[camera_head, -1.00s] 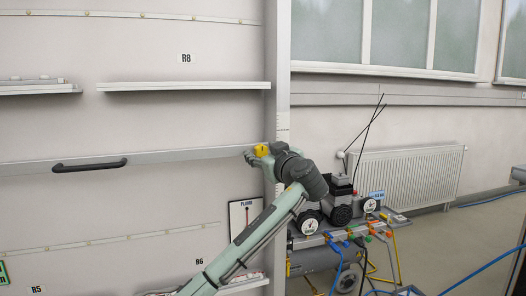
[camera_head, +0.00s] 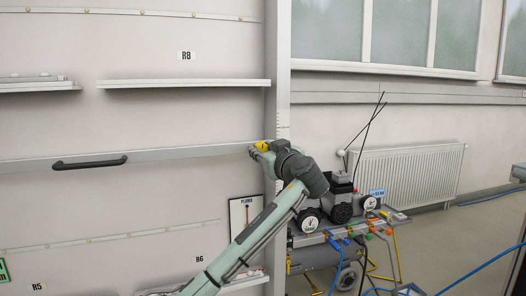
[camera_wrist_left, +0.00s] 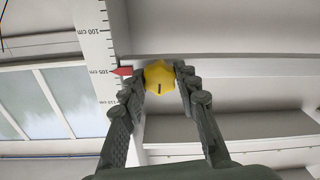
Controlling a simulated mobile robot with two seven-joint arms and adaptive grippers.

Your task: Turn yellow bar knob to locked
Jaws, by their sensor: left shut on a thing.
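The yellow bar knob (camera_wrist_left: 160,78) sits between the two fingertips of my left gripper (camera_wrist_left: 162,80) in the left wrist view. A short dark line marks its face. In the head view the knob (camera_head: 263,147) shows at the right end of the horizontal bar (camera_head: 190,154), partly covered by my left gripper (camera_head: 258,150). The left gripper is shut on the knob. No locked or open label can be read beside it. My right gripper is not in view.
A black handle (camera_head: 90,162) is fixed to the bar at left. A vertical post with a centimetre scale (camera_wrist_left: 97,50) and a red pointer (camera_wrist_left: 122,71) stands by the knob. A compressor cart (camera_head: 335,240) is right of my arm. A shelf (camera_head: 185,85) is above.

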